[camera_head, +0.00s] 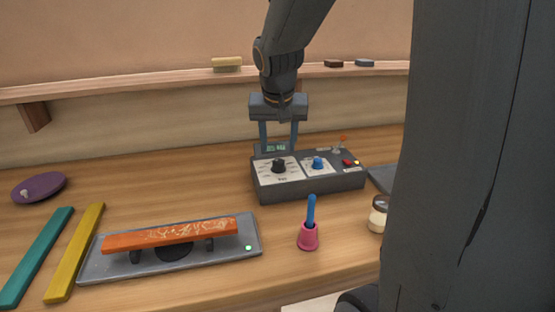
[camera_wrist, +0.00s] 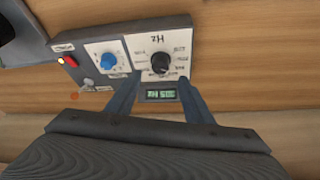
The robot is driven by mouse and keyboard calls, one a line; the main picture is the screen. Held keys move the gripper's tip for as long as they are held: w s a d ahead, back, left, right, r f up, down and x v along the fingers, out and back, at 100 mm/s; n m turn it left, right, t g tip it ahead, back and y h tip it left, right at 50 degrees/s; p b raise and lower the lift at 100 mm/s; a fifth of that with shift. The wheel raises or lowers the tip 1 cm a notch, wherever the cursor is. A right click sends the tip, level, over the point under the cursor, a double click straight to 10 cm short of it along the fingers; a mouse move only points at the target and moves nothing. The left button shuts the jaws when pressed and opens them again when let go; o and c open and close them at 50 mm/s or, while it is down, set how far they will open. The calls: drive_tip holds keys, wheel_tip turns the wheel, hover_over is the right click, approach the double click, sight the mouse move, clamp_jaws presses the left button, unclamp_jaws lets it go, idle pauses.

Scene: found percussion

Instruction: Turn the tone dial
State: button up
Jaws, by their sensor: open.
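A dark control box (camera_head: 320,183) stands on the bench. It bears a black dial (camera_head: 278,166) on a white panel; the wrist view shows this dial (camera_wrist: 160,63) with "Hz" and a ring of marks around it. A blue dial (camera_head: 318,163) sits right of it in the head view. My gripper (camera_head: 279,146) is open, pointing down at the back of the box. In the wrist view its blue-grey fingers (camera_wrist: 158,82) spread on either side of the small green display (camera_wrist: 160,95), close to the black dial. Nothing is between them; contact with the box cannot be told.
A red switch (camera_head: 347,162) and small lever (camera_head: 338,147) are on the box's right. An orange bar (camera_head: 170,234) rests on a grey stand. A pink cup (camera_head: 308,237) with a blue handle and a jar (camera_head: 378,214) stand in front. Teal and yellow bars lie left.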

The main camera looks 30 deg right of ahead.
sight(278, 162)
drive_tip(key=x, duration=0.7)
drive_tip(key=shift+f+p, duration=0.2)
drive_tip(key=shift+p, duration=0.15)
drive_tip(key=c, duration=1)
